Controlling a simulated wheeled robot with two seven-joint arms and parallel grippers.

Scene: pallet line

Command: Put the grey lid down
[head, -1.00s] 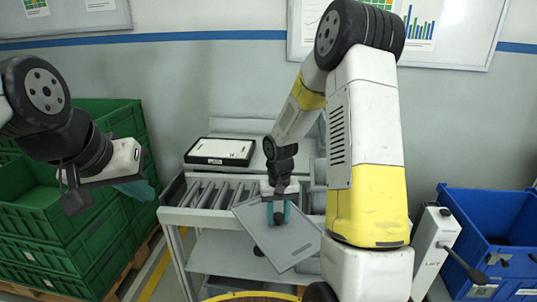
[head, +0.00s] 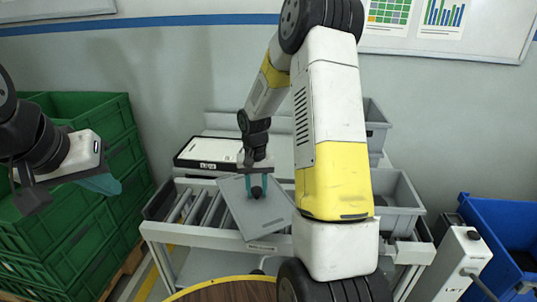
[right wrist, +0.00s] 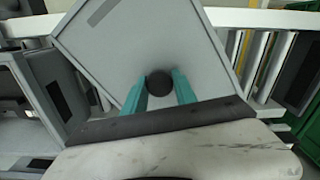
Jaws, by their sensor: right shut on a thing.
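The grey lid (head: 265,218) is a flat square plate with a round black knob (right wrist: 159,83). My right gripper (head: 256,190) is shut on this knob, with teal fingers on both sides of it in the right wrist view (right wrist: 160,92). The lid hangs turned at an angle over the front of the roller cart (head: 200,236). I cannot tell whether its lower edge touches the cart. My left gripper (head: 97,181) is over by the green crates, away from the lid; its jaw opening does not show clearly.
A black-rimmed white tray (head: 208,152) lies at the back left of the cart. Grey bins (head: 397,214) stand at its right. Green crates (head: 75,240) are stacked left, a blue bin (head: 500,232) stands right. A round wooden top (head: 225,291) is in front. Left rollers are clear.

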